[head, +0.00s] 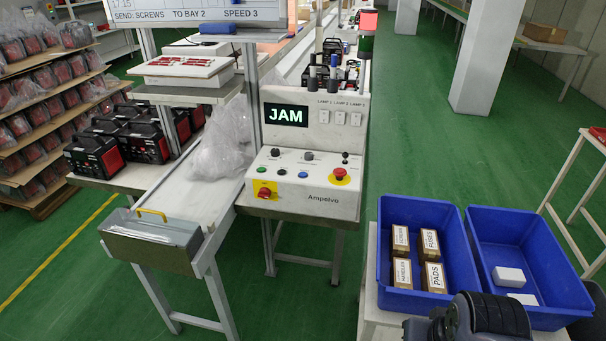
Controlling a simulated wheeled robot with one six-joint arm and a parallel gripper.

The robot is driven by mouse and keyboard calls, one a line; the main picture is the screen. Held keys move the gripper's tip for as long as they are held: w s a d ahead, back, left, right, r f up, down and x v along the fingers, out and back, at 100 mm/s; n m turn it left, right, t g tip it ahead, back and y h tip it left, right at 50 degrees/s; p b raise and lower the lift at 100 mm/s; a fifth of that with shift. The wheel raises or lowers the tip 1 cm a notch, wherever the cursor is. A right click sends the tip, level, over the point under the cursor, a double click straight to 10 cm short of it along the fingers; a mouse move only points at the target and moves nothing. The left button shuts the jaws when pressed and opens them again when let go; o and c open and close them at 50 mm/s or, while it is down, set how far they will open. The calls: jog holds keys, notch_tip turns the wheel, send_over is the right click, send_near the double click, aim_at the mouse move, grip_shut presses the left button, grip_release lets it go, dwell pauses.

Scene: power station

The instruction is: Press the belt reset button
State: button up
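A light grey control box (315,207) marked "Ampelvo" stands beside the conveyor belt (200,200). Its screen (286,115) reads "JAM". A red and yellow switch (265,192) sits on the front. The small labels are too small to read, so I cannot tell which is the belt reset button. A crumpled clear plastic bag (222,145) lies on the belt against the box. My gripper is not in view.
Two blue bins (462,285) stand at the lower right, holding labelled cartons and white boxes. A dark part of my arm shows in front of them. A grey metal box with a yellow handle (150,228) is at the belt's near end. Green floor right of the control box is clear.

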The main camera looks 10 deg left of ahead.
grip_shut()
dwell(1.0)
